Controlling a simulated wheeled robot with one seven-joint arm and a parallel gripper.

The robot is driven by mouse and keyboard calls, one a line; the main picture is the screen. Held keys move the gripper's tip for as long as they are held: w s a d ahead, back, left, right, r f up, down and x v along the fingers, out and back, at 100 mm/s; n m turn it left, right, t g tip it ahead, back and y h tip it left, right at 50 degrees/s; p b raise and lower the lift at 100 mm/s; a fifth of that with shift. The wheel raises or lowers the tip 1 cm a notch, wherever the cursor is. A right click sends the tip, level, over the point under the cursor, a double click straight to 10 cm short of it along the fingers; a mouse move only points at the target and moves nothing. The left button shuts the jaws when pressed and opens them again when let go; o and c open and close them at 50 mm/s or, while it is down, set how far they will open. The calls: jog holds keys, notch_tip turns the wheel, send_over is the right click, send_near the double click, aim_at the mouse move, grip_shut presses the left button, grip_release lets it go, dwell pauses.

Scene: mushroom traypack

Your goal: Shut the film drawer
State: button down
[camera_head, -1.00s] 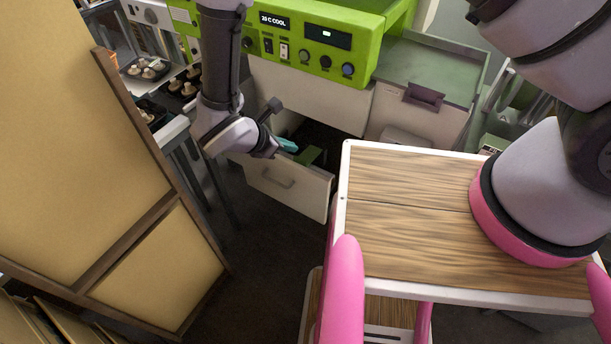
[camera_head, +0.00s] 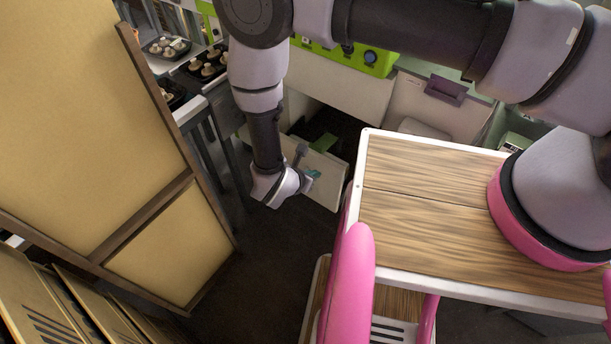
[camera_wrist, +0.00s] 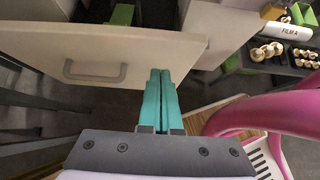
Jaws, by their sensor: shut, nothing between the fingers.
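The film drawer (camera_head: 328,192) is open under the green-topped machine, its white front standing out from the cabinet. Its front (camera_wrist: 140,48) also shows in the wrist view, with a grey handle (camera_wrist: 94,78) left of my fingers. A green block (camera_head: 324,142) shows inside the drawer, and part of it is visible in the wrist view (camera_wrist: 122,14). My gripper (camera_head: 314,173) is shut and empty, outside the drawer on its front side. Its teal fingertips (camera_wrist: 160,72) overlap the right part of the front in the wrist view; I cannot tell whether they touch.
A wood-topped trolley (camera_head: 430,210) with pink posts stands close right of the drawer. A tan panel (camera_head: 90,110) with a brown frame stands at left. Mushroom trays (camera_head: 205,65) lie on the bench behind it. The dark floor (camera_head: 265,250) in front of the drawer is clear.

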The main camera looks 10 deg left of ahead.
aim_at(325, 164)
jog(key=shift+w+d+r, duration=0.1)
jog(key=shift+w+d, duration=0.25)
jog(key=shift+w, duration=0.45)
jog(key=shift+w+d, duration=0.3)
jog(key=shift+w, duration=0.5)
jog(key=shift+w, duration=0.1)
jog(key=w+d, duration=0.3)
jog(key=w, duration=0.6)
jog(key=w+d, duration=0.4)
jog(key=w, duration=0.5)
jog(key=shift+d, duration=0.3)
